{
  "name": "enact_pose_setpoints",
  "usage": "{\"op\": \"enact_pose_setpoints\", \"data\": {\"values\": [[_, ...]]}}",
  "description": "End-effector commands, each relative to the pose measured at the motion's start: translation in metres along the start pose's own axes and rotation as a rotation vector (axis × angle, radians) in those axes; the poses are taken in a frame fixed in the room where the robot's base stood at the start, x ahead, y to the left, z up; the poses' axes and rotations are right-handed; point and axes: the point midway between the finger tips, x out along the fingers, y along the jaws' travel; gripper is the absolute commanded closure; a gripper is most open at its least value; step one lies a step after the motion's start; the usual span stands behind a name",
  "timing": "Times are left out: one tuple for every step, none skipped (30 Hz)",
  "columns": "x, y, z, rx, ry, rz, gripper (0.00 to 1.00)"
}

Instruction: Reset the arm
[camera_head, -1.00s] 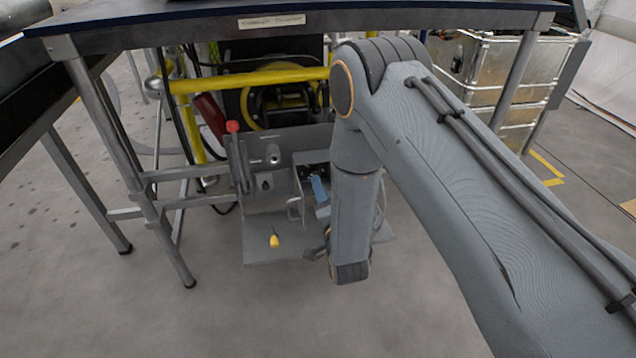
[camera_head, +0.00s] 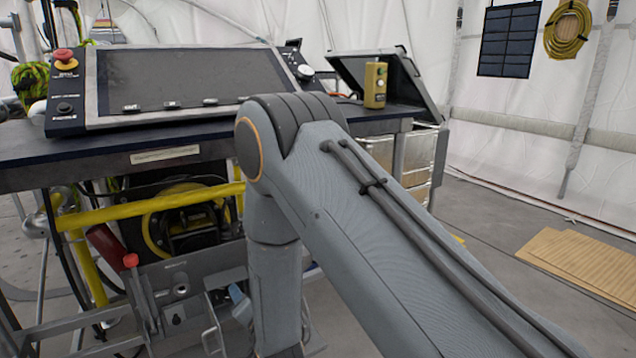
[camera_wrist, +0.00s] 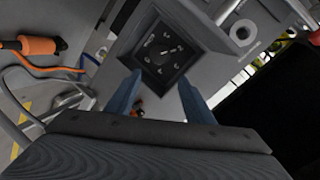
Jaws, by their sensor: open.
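My gripper (camera_wrist: 160,77) shows in the wrist view as two blue-grey fingers spread apart, open with nothing between them. Beyond the fingers is a dark square dial panel (camera_wrist: 165,52) with pale markings, set in a grey metal unit. The fingers overlap the panel's lower side in the picture; I cannot tell whether they touch anything. In the camera_head view my grey arm bends at the elbow and reaches down in front of the table. My gripper is out of that view, below the frame.
The dark table (camera_head: 40,160) carries a large sloped screen (camera_head: 180,75), a red emergency button (camera_head: 65,60), a yellow control box (camera_head: 375,85) and an open case. Floor is clear at right, before wooden boards (camera_head: 580,262).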

Motion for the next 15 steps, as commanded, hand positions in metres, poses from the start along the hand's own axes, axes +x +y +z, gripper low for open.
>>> {"op": "enact_pose_setpoints", "data": {"values": [[-0.003,-0.008,-0.011,-0.027,-0.015,0.033,0.52],[-0.005,-0.011,-0.015,-0.047,-0.029,0.058,0.52],[-0.009,-0.014,-0.021,-0.074,-0.049,0.091,0.52],[-0.013,-0.016,-0.025,-0.095,-0.066,0.116,0.52],[-0.018,-0.018,-0.029,-0.117,-0.083,0.141,0.52],[-0.025,-0.021,-0.035,-0.146,-0.108,0.175,0.52],[-0.031,-0.023,-0.039,-0.168,-0.129,0.202,0.52],[-0.037,-0.025,-0.043,-0.190,-0.149,0.226,0.52],[-0.047,-0.027,-0.048,-0.219,-0.179,0.258,0.52],[-0.055,-0.029,-0.052,-0.240,-0.201,0.281,0.52],[-0.063,-0.030,-0.055,-0.262,-0.225,0.305,0.52],[-0.075,-0.032,-0.060,-0.290,-0.257,0.334,0.52],[-0.084,-0.033,-0.064,-0.311,-0.282,0.356,0.52],[-0.094,-0.034,-0.067,-0.333,-0.307,0.377,0.52],[-0.108,-0.035,-0.070,-0.360,-0.343,0.403,0.52]]}}
